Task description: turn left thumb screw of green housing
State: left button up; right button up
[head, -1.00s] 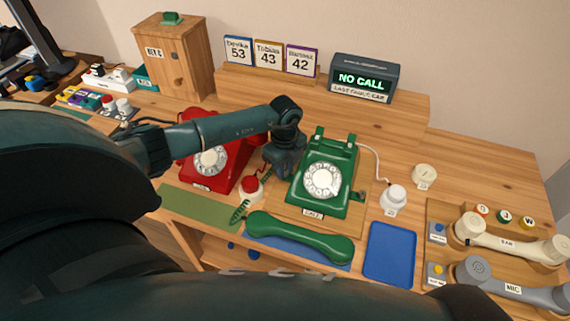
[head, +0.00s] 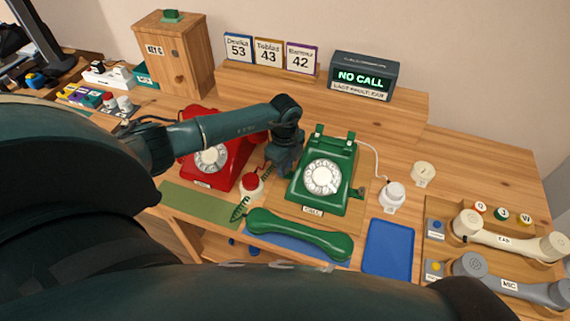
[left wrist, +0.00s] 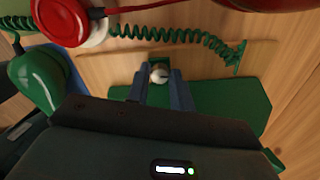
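The green housing (head: 322,180) is the body of a green dial phone standing on a wooden board. My left gripper (head: 280,172) points down close against its left side. In the left wrist view a green slab, likely the housing (left wrist: 222,104), lies under the gripper, with a small silver round thumb screw (left wrist: 159,74) at its edge. The fingertips of my left gripper (left wrist: 160,76) stand on both sides of the screw. Whether they press on it cannot be told. The head view hides the screw behind the gripper. My right gripper is not in view.
A red phone (head: 215,155) and a red button (head: 250,182) are close on the left. The green handset (head: 300,236) lies in front with its coiled cord. A white knob (head: 393,195), a blue tray (head: 389,248) and a handset rack (head: 436,211) are on the right.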

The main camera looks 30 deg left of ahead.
pick_arm(q)
jog(key=o, duration=0.3)
jog(key=shift+o, duration=0.2)
notch_tip(320, 180, up, 13)
jog(key=b, duration=0.1)
jog(key=shift+b, duration=0.3)
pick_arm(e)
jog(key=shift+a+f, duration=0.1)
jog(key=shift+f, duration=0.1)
